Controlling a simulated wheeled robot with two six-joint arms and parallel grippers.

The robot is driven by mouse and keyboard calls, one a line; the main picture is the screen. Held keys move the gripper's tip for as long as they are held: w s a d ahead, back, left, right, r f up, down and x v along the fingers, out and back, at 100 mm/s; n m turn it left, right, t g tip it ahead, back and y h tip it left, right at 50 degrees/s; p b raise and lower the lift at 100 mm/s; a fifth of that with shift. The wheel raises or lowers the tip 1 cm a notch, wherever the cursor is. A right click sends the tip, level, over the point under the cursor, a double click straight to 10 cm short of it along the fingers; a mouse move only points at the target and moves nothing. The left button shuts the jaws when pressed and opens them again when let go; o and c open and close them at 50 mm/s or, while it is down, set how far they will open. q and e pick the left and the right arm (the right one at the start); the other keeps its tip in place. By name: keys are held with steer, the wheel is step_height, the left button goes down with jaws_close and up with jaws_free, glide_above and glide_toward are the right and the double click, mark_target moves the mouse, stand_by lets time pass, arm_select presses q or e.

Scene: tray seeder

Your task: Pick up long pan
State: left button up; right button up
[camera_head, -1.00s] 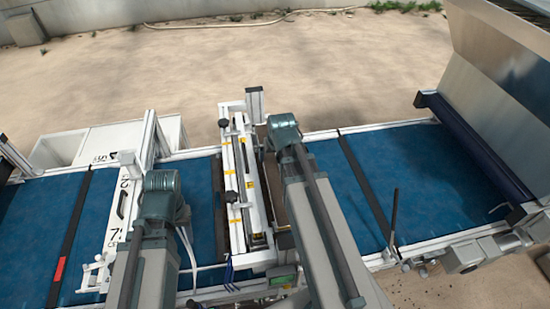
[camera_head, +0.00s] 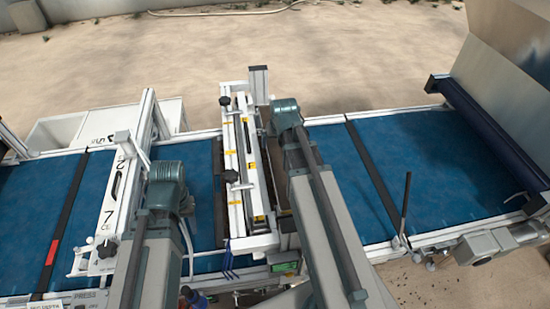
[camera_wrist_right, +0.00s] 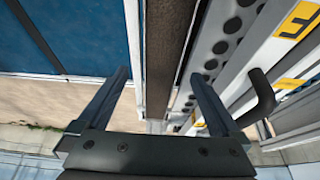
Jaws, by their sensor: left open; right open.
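A long, narrow dark brown channel (camera_wrist_right: 168,45), which looks like the long pan, runs between the fingers of my right gripper (camera_wrist_right: 160,82) in the right wrist view. The fingers are apart, one on each side of it, and I see no grip on it. In the head view my right arm covers much of the strip beside the white seeding frame (camera_head: 240,185), and the right jaws are hidden. My left arm reaches over the belt left of that frame; its jaws are hidden too.
A blue conveyor belt (camera_head: 430,165) runs across the scene. A metal hopper (camera_head: 510,55) with a dark roller (camera_head: 487,140) stands at the right. A white numbered bar (camera_head: 118,195) crosses the belt at the left. A black lever (camera_head: 405,205) rises at the belt's front edge.

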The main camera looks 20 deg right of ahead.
mark_target(275, 150)
steer(key=shift+w+f, duration=0.15)
steer(key=shift+f, duration=0.15)
steer(key=b+x, duration=0.4)
steer(key=x, duration=0.1)
steer(key=shift+w+a+f+b, duration=0.1)
steer(key=shift+a+b, duration=0.1)
steer(key=shift+b, duration=0.2)
steer(key=c, duration=1.3)
steer(key=shift+r, duration=0.2)
step_height(275, 150, up, 10)
steer(key=p, duration=1)
steer(key=shift+r+p, duration=0.1)
steer(key=shift+p, duration=0.2)
